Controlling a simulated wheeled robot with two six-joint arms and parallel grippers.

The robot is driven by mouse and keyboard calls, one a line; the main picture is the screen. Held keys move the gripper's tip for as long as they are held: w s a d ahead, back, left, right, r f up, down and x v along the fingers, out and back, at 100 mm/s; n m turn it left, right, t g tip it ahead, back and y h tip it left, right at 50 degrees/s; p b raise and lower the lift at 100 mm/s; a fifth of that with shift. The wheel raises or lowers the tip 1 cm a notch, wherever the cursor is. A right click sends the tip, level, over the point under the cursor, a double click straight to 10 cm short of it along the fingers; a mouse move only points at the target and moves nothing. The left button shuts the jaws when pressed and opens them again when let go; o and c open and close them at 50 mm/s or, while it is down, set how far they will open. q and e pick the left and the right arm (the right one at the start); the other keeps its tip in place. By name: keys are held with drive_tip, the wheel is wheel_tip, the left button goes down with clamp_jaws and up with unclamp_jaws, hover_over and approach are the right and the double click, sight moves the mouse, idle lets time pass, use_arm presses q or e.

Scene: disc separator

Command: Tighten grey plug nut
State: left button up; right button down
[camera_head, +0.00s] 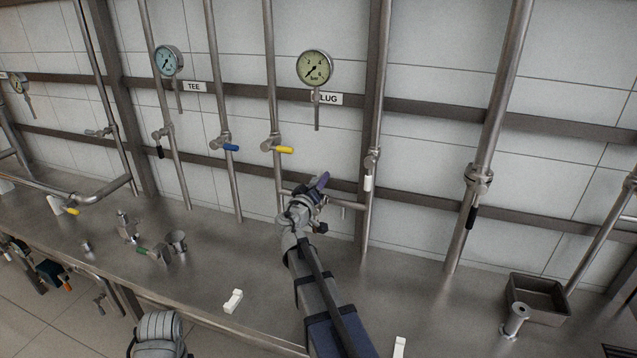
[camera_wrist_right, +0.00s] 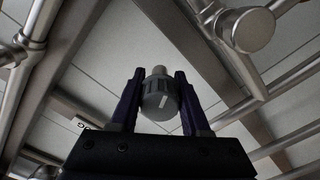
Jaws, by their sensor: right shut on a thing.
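The grey plug nut (camera_wrist_right: 159,98) is a ribbed grey cap with a pale mark, on the end of a short pipe stub (camera_wrist_right: 159,71) in the right wrist view. My right gripper (camera_head: 316,188) has its purple fingers on either side of the nut and is shut on it. In the head view the gripper is at the wall pipes below the PLUG label (camera_head: 329,99), and it hides the nut. How tightly the nut sits cannot be told. My left gripper is not in view.
Vertical pipes with a yellow-handled valve (camera_head: 284,150) and a white-handled valve (camera_head: 368,182) flank my right gripper. Metal fittings (camera_head: 177,242) lie on the steel bench at left. An open metal box (camera_head: 540,288) stands at right. The bench between is mostly clear.

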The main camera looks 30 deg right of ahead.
drive_tip(key=m, duration=0.5)
drive_tip(key=shift+f, duration=0.1)
drive_tip(key=shift+m, duration=0.4)
idle(0.3)
drive_tip(key=shift+c, duration=1.9)
unclamp_jaws()
drive_tip(key=v, duration=0.8)
drive_tip(key=shift+a, duration=0.1)
